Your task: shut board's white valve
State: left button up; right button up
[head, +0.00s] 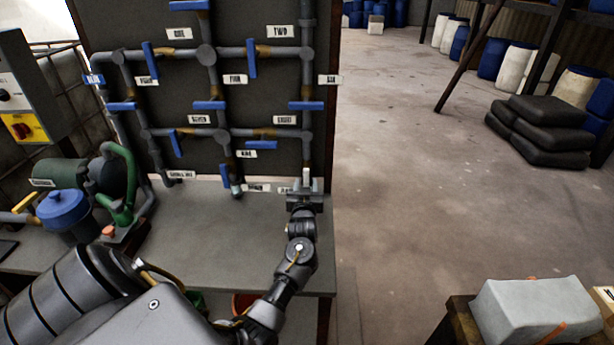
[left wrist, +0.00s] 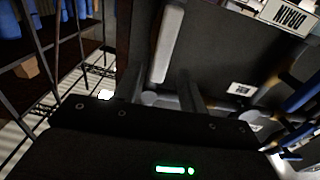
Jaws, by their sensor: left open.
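The board (head: 180,85) is a dark upright panel carrying grey pipes and several blue lever valves. The white valve (head: 306,173) shows as a small pale lever at the board's lower right, on the lowest part of the right pipe. My left gripper (head: 305,186) is open just below and in front of it, partly hiding it. In the left wrist view the white valve's lever (left wrist: 167,44) stands long and pale, lengthwise, just beyond the open fingers (left wrist: 162,90). I cannot tell whether the fingers touch it. My right gripper is not in view.
A grey bench (head: 190,220) runs under the board. A green pump (head: 120,185) and a blue-lidded pot (head: 62,208) stand at its left. A blue lever (head: 235,183) hangs to the left of my gripper. Open floor (head: 410,150) lies to the right.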

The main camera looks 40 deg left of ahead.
aim_at(307, 178)
pick_arm(q)
jog(key=x, duration=0.5)
jog(key=shift+a, duration=0.1)
jog(key=c, duration=0.9)
